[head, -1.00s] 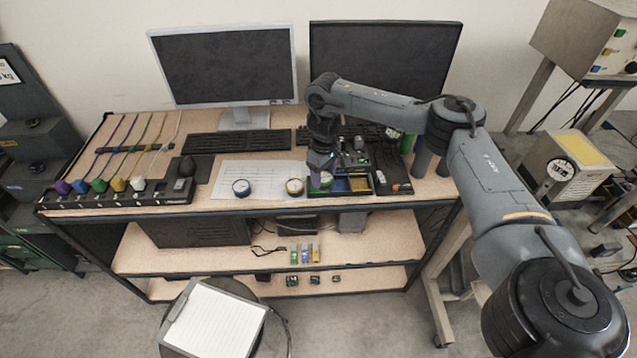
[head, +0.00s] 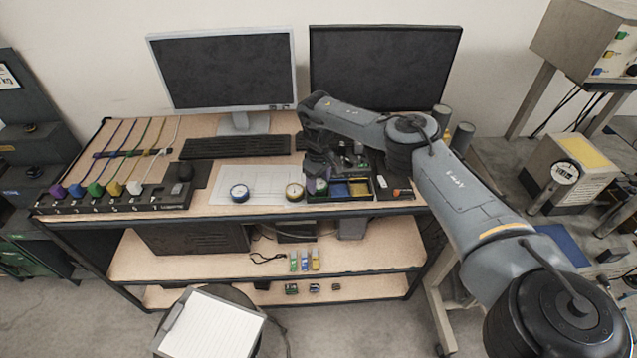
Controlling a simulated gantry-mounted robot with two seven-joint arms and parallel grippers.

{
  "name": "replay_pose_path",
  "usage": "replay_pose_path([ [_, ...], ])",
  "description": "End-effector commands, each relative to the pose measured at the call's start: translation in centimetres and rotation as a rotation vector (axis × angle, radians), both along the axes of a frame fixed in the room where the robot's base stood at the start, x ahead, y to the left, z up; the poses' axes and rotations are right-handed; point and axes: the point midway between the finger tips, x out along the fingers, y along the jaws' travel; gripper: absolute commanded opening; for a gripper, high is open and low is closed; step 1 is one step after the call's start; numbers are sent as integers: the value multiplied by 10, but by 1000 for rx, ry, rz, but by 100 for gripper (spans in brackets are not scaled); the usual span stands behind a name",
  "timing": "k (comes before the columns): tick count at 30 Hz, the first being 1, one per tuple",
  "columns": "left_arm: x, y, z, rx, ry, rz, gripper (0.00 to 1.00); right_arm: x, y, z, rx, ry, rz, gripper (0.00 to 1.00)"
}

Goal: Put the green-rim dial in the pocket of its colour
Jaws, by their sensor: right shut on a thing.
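My right gripper (head: 321,172) is at the left end of a dark sorting tray (head: 341,200). It is shut on what looks like the green-rim dial (head: 321,186), whose pale face shows just below the fingers. The dial is over or in the tray's left pocket; I cannot tell whether it touches the pocket floor. The blue pocket (head: 339,190) and the yellow pocket (head: 359,188) look empty. The left pocket's colour is mostly hidden by the dial and fingers. My left gripper is not in view.
A blue-rim dial (head: 239,193) and a yellow-rim dial (head: 294,191) lie on the white sheet (head: 266,184) left of the tray. Two monitors and a keyboard (head: 235,146) stand behind. A rack of coloured plugs (head: 115,202) is at the left.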

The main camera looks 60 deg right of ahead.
Motion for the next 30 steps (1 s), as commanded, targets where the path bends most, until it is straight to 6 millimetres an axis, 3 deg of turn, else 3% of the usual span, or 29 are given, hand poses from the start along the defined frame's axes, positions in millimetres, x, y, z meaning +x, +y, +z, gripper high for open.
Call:
replay_pose_path([
  [14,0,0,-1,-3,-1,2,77,0,0,-11,0,0,0,28],
  [15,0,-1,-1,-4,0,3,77,0,0,-11,1,-1,1,66],
  [19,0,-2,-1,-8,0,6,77,0,0,-10,0,-1,1,86],
  [30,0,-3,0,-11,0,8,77,0,0,-7,0,-1,0,87],
])
